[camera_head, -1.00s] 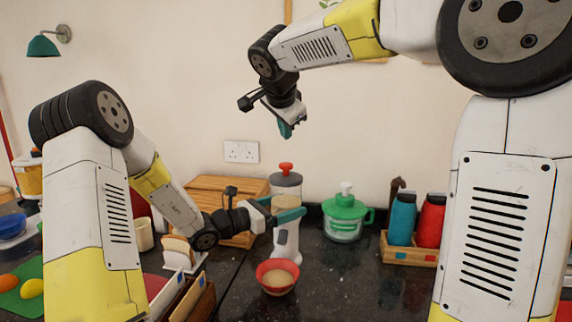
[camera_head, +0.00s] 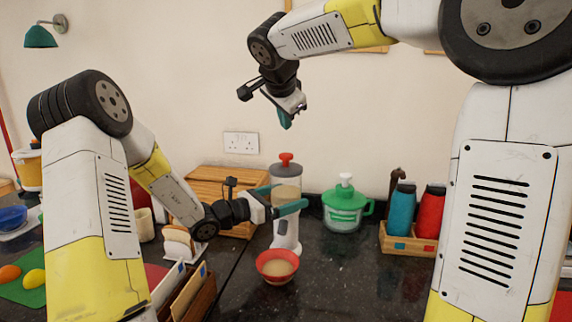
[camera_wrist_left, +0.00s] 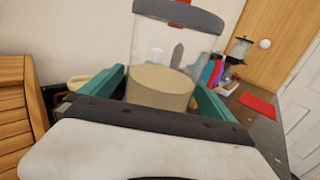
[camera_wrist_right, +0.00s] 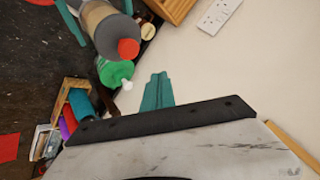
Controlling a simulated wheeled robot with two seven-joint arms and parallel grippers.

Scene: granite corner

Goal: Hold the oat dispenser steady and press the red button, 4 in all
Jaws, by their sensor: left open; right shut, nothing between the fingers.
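The oat dispenser (camera_head: 285,172) stands upright on the dark counter, with a clear oat-filled container, grey lid and white base. Its red button (camera_head: 286,158) is on top; the button also shows in the right wrist view (camera_wrist_right: 128,48). A red bowl (camera_head: 277,272) with oat-coloured contents stands at its foot. My left gripper (camera_head: 282,198) is open, its green fingers on either side of the container (camera_wrist_left: 163,60); whether they touch it I cannot tell. My right gripper (camera_head: 286,122) is shut and empty, pointing down above the button, clear of it.
A wooden tray (camera_head: 408,243) with blue and red bottles is farther right. A wooden box (camera_head: 215,183) stands behind my left arm. A holder with envelopes (camera_head: 188,292) is at the front left. Counter right of the bowl is clear.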

